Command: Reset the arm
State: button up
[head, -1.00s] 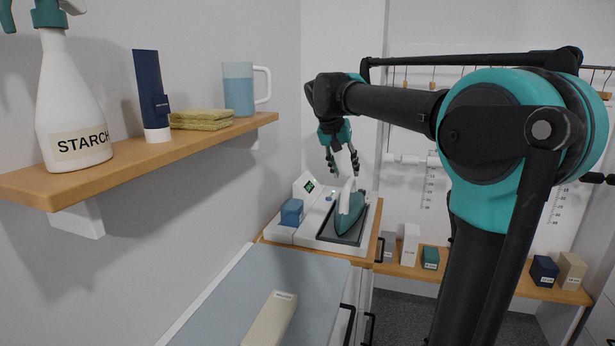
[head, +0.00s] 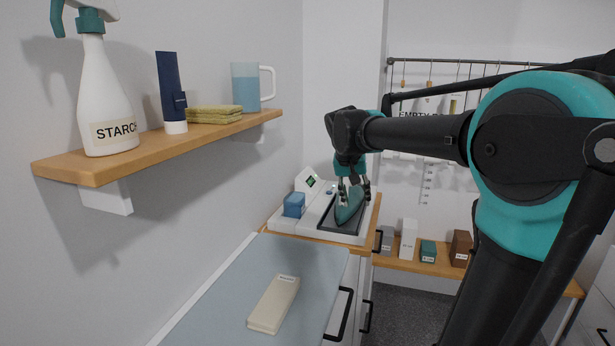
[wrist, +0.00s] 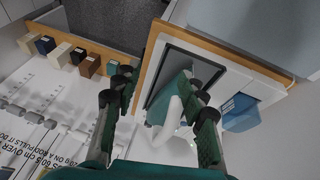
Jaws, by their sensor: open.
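My gripper (head: 353,190) hangs at the end of my bent arm, above the iron at the far end of the counter. Its dark green fingers are spread open in the wrist view (wrist: 158,98). The teal iron (head: 349,208) has a white handle and rests on a dark pad (head: 331,221) in a white station. In the wrist view, the iron's teal body (wrist: 173,93) and white handle (wrist: 166,122) show between the fingers. I cannot tell whether a finger touches the handle. In the head view, the fingers partly hide it.
A wooden shelf (head: 88,176) on the left wall bears a starch bottle (head: 108,100), tube (head: 171,90), sponges (head: 214,114) and jug (head: 244,88). A beige box (head: 272,306) lies on the grey-blue board (head: 225,285). Several boxes line a low back shelf (head: 428,265).

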jog(key=s+d+f+n+y, duration=0.1)
jog(key=s+d+f, duration=0.1)
jog(key=s+f, duration=0.9)
jog(key=s+d+f+n+y, duration=0.1)
jog(key=s+d+f, duration=0.2)
jog(key=s+f, duration=0.9)
notch_tip(320, 180, down, 3)
jog(key=shift+r+t+y, duration=0.2)
jog(key=shift+t+y, duration=0.1)
jog(key=shift+c, duration=0.6)
